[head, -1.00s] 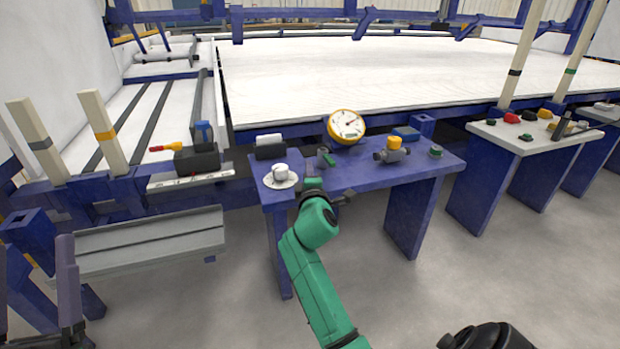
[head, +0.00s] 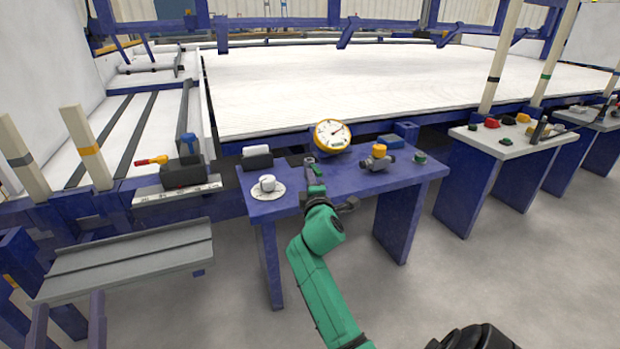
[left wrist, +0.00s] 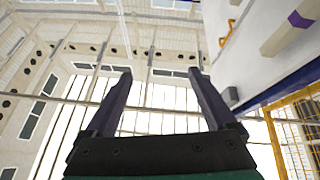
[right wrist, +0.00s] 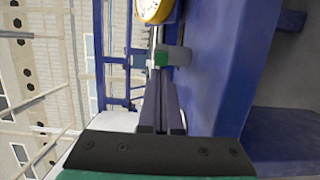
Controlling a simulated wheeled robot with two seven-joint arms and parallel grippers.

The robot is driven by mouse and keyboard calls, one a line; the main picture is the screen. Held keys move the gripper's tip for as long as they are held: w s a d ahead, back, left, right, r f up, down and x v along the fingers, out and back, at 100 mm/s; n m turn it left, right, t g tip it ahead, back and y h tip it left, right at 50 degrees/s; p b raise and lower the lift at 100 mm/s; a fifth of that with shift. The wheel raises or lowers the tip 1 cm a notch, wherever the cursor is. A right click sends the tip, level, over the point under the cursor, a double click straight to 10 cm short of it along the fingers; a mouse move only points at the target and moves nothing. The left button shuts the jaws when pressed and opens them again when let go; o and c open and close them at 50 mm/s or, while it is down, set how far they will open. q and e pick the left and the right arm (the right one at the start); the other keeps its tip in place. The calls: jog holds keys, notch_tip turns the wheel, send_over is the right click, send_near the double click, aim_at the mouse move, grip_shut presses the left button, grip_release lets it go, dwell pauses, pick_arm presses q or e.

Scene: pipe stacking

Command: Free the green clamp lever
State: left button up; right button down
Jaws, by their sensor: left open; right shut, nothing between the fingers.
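In the right wrist view a small green piece (right wrist: 161,58), which looks like the clamp lever, sits against a grey cylindrical body (right wrist: 178,56). It is just beyond the fingertips of my right gripper (right wrist: 161,78). The fingers are shut together with nothing between them; whether they touch the green piece I cannot tell. In the head view my right gripper (head: 312,172) is over the blue table, and it and my green arm largely hide the clamp. My left gripper (head: 68,312) is open and empty at the lower left; it shows in the left wrist view (left wrist: 158,80) pointing upward.
The blue table (head: 345,183) bears a white cup (head: 267,183) on a saucer, a round yellow gauge (head: 332,136), a yellow-capped valve (head: 379,160) and a green knob (head: 420,158). A grey tray (head: 130,262) stands at the left.

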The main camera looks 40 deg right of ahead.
jog(key=shift+s+d+n+t+y+p, duration=0.2)
jog(key=shift+n+t+y+p, duration=0.15)
jog(key=shift+p, duration=0.4)
jog(key=shift+d+y+p, duration=0.15)
jog(key=shift+y+p, duration=0.2)
jog(key=shift+p, duration=0.05)
jog(key=shift+s+d+n+t+y+p, duration=0.1)
jog(key=shift+n+t+y+p, duration=0.15)
jog(key=shift+n+y+p, duration=0.15)
pick_arm(q)
jog(key=s+d+f+g+y, duration=0.1)
jog(key=s+f+g, duration=0.4)
jog(key=f, duration=0.9)
jog(key=s+d+f+n+g+y, duration=0.1)
jog(key=s+f+g, duration=0.4)
jog(key=f, duration=0.8)
jog(key=s, duration=0.3)
jog(key=shift+d+f+p, duration=0.15)
jog(key=shift+f+p, duration=0.15)
jog(key=shift+f, duration=0.1)
pick_arm(e)
jog(key=shift+d, duration=0.1)
